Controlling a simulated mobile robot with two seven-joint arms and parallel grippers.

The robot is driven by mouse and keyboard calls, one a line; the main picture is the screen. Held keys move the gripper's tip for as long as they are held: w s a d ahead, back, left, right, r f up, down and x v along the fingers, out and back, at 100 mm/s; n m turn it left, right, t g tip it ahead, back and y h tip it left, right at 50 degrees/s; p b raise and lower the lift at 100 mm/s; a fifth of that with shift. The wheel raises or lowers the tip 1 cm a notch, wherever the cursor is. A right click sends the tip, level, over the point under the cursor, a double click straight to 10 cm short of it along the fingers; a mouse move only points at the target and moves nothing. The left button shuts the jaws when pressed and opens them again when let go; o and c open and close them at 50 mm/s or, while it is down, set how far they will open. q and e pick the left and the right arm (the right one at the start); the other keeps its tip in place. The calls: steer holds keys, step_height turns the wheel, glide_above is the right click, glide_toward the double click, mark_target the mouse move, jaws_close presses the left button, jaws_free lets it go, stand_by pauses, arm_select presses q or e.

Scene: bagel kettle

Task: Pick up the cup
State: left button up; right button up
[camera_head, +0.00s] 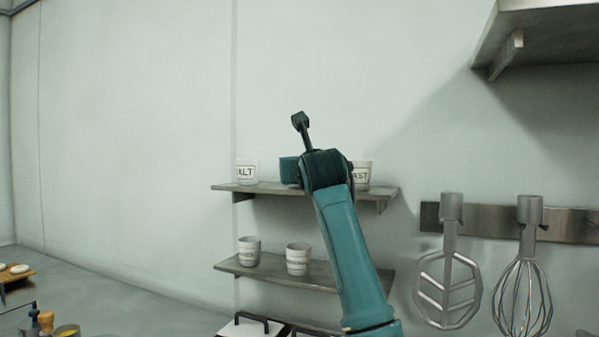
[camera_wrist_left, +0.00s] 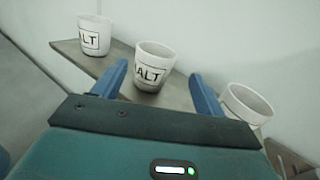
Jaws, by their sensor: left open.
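In the left wrist view, a white cup (camera_wrist_left: 153,66) marked "ALT" stands upright on the upper shelf, ahead of and between the fingertips of my left gripper (camera_wrist_left: 159,72). The gripper is open and its blue fingers straddle the cup's line; whether they reach around it I cannot tell. A second "ALT" cup (camera_wrist_left: 94,36) stands to the left, and a third white cup (camera_wrist_left: 246,104) is to the right, beyond the right finger. In the head view, a cup (camera_head: 247,173) shows left of my arm and another (camera_head: 362,174) right of it; my arm hides the middle. My right gripper is not in view.
The upper shelf (camera_head: 225,187) is narrow and fixed to the wall. A lower shelf (camera_head: 270,272) holds two more cups (camera_head: 249,251) and (camera_head: 298,259). A whisk (camera_head: 522,290) and a paddle (camera_head: 447,285) hang at the right. A wall shelf (camera_head: 545,30) juts out at the upper right.

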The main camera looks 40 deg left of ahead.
arm_select(q)
steer(key=shift+w+a, duration=0.4)
steer(key=shift+a, duration=0.2)
steer(key=shift+w+a+r+p, duration=0.15)
steer(key=shift+a+r+p, duration=0.05)
steer(key=shift+a+p, duration=0.15)
steer(key=p+x, duration=0.1)
steer(key=x, duration=0.2)
steer(key=shift+w+a+r+p, duration=0.1)
steer(key=shift+a+p, duration=0.25)
steer(key=shift+a, duration=0.05)
steer(key=shift+w+a, duration=0.2)
steer(key=shift+a, duration=0.05)
steer(key=shift+w, duration=0.1)
steer(key=c, duration=1.1)
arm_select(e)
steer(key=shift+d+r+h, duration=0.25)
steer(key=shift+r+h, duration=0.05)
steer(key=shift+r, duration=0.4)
